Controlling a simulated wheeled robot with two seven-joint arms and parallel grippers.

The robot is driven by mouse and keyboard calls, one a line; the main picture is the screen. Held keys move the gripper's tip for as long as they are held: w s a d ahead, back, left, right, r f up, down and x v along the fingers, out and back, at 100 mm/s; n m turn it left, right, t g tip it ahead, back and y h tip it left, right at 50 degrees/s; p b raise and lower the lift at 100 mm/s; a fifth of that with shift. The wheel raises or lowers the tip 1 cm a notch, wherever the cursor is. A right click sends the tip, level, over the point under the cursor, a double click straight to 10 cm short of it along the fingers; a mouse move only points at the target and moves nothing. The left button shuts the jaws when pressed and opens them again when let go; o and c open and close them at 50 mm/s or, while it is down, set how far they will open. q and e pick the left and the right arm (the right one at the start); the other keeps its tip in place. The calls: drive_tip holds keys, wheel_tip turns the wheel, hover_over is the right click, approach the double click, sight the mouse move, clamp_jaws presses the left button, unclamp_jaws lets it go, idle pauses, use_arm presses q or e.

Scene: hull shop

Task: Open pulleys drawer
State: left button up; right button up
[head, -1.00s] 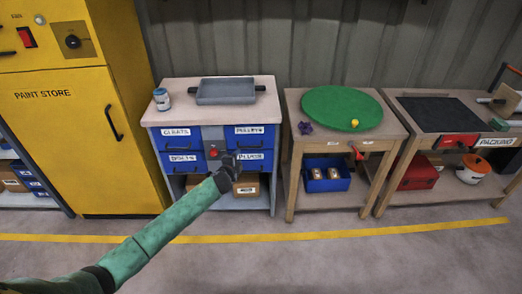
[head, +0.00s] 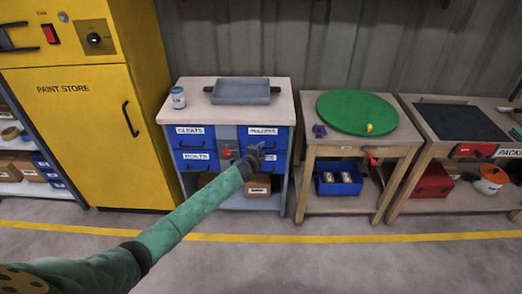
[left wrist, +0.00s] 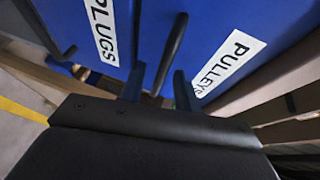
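The blue pulleys drawer (head: 283,138), with a white PULLEYS label, is at the upper right of the drawer cabinet and looks shut. Its face also shows in the left wrist view (left wrist: 225,22). My left gripper (head: 257,152) is in front of the cabinet, just below that label, and partly hides the plugs drawer (head: 273,168). In the left wrist view my left gripper (left wrist: 159,88) is open, its fingers apart. The dark bar handle (left wrist: 172,50) beside the PULLEYS label reaches between the fingertips; I cannot tell whether they touch it. My right gripper is not in view.
A grey tray (head: 241,97) and a jar (head: 178,97) stand on the cabinet top. Drawers labelled CLEATS (head: 189,138) and BOLTS (head: 195,163) are at left. The yellow paint store (head: 85,130) stands left, a bench (head: 310,137) with a green disc right. The floor in front is clear.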

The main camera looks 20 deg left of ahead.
use_arm(q)
clamp_jaws()
